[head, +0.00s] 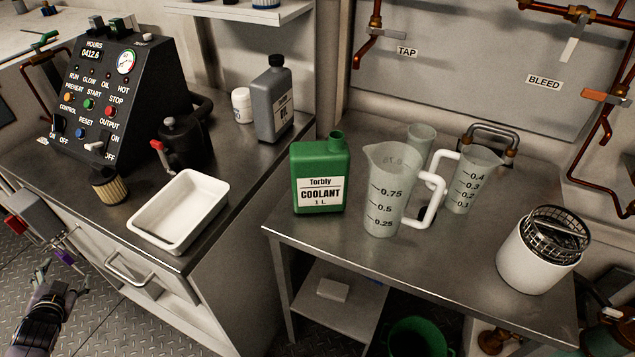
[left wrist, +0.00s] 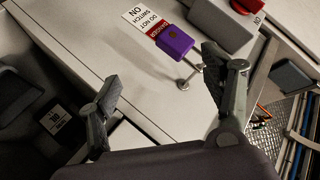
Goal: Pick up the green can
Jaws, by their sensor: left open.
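The green can (head: 320,165) stands upright on the right steel table, near that table's left end. Its white label reads "Torbly COOLANT 1 L", and its short green neck is at the upper right. My left gripper (head: 58,287) is low at the left edge of the head view, beside the left cabinet and well away from the can. In the left wrist view the left gripper (left wrist: 160,75) has its two fingers spread with nothing between them. The green can is not in the left wrist view. My right gripper is in neither view.
A large measuring jug (head: 388,190) stands just right of the can, with a smaller jug (head: 472,180) behind. A white tray (head: 180,235) and grey bottle (head: 272,105) are on the left counter. A gap separates the two worktops. A purple padlock (left wrist: 175,42) shows in the wrist view.

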